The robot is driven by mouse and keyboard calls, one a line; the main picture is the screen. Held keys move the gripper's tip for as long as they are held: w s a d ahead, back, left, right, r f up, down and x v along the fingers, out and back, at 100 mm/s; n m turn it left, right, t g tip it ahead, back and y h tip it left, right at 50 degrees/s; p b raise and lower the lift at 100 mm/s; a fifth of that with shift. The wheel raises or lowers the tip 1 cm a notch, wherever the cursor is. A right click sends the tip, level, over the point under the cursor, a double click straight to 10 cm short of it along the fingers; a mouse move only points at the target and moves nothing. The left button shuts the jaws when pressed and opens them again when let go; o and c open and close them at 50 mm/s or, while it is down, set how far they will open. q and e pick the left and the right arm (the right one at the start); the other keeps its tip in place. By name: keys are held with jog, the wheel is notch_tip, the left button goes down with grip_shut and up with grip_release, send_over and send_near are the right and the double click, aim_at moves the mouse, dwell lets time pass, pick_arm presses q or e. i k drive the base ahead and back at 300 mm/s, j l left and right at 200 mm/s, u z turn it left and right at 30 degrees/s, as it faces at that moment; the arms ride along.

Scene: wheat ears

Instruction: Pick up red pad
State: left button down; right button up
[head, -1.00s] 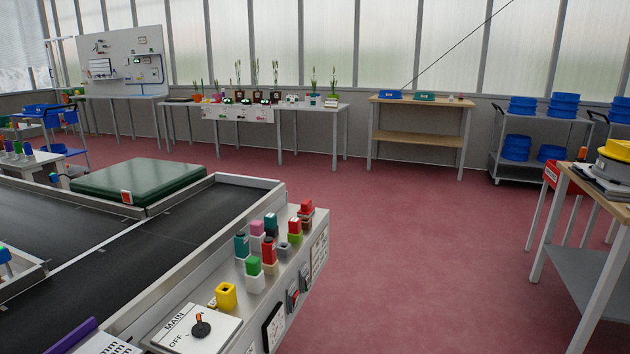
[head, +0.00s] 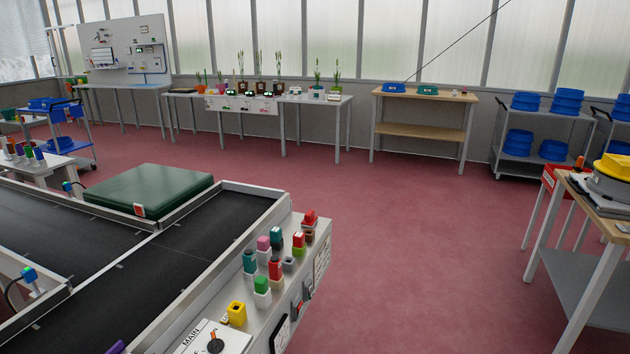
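No single thing is clearly the red pad. Small red-topped pieces stand among several coloured pieces on the pale ledge (head: 262,316) at the end of the dark conveyor. One red piece (head: 310,217) is at the ledge's far end, another red piece (head: 298,239) sits on a green one, and a third red piece (head: 275,267) is nearer. A small red-and-white tag (head: 139,210) shows on the front edge of the green slab (head: 150,187). Neither of my grippers is in view.
A yellow hollow block (head: 236,313) and the MAIN switch (head: 215,345) are on the near ledge. A wooden workbench (head: 425,97) stands by the back wall, beside a rack of blue bowls (head: 520,143). Another table (head: 585,210) is at right. The red floor between is open.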

aim_at(310, 219)
jog(key=u, duration=2.2)
jog(key=z, duration=2.15)
jog(key=i+u, duration=0.15)
jog(key=u, duration=0.3)
jog(key=i+l+u, duration=0.15)
jog(key=u, duration=0.3)
jog(key=i+l+u, duration=0.25)
jog(key=l, duration=0.4)
jog(key=i+l+u, duration=0.1)
jog(key=i+l, duration=0.2)
jog(key=i+l+u, duration=0.1)
jog(key=l, duration=0.3)
jog(key=i+l+u, duration=0.15)
jog(key=l, duration=0.2)
jog(key=i+l+u, duration=0.1)
jog(key=l, duration=0.3)
jog(key=i, duration=0.05)
